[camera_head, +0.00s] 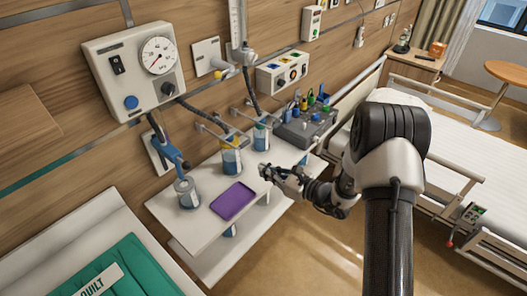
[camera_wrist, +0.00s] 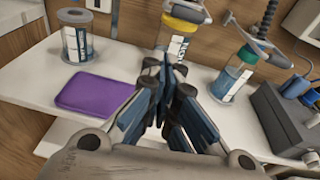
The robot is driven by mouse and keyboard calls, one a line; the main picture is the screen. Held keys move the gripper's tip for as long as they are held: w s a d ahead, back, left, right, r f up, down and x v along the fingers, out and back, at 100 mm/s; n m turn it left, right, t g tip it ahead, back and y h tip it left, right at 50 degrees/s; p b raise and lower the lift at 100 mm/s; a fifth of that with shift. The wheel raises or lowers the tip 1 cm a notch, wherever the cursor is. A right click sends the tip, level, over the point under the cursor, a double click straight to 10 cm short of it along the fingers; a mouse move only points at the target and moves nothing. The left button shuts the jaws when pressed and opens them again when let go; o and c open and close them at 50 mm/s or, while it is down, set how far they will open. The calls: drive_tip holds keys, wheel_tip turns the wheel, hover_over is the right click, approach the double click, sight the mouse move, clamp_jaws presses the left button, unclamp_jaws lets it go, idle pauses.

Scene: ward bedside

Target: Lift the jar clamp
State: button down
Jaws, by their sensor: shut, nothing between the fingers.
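Three clear jars stand on a white shelf (camera_head: 165,208): a grey-topped left jar (camera_head: 188,198), a yellow-lidded middle jar (camera_head: 232,162) and a right jar (camera_head: 262,138), green-lidded in the wrist view (camera_wrist: 234,80). Metal clamp arms (camera_head: 213,131) reach from the wall toward the middle and right jars. One grey clamp arm (camera_wrist: 262,43) shows above the right jar in the wrist view. I cannot tell which is the jar clamp. My gripper (camera_head: 265,172) is shut and empty in front of the middle jar; its fingertips (camera_wrist: 167,75) cover part of that jar.
A purple tray (camera_head: 233,200) lies on the shelf, left of my gripper. A dark grey box with coloured knobs (camera_head: 305,128) stands at the shelf's right. A gauge unit (camera_head: 133,70) hangs on the wall. A bed (camera_head: 450,140) is at right; a teal quilt (camera_head: 115,270) is at lower left.

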drive_tip(key=shift+w+d+f+m+t, duration=0.15)
drive_tip(key=shift+w+d+f+m, duration=0.1)
drive_tip(key=shift+d+f, duration=0.15)
drive_tip(key=shift+w+d+f+m+t, duration=0.15)
drive_tip(key=shift+d+f+m, duration=0.1)
drive_tip(key=shift+d+f, duration=0.15)
drive_tip(key=b+x, duration=0.3)
drive_tip(key=x, duration=0.7)
drive_tip(key=r, duration=0.3)
drive_tip(key=shift+s+d+r, duration=0.15)
drive_tip(key=shift+d+r, duration=0.1)
drive_tip(key=shift+r, duration=0.1)
drive_tip(key=shift+r+h, duration=0.1)
drive_tip(key=shift+h, duration=0.2)
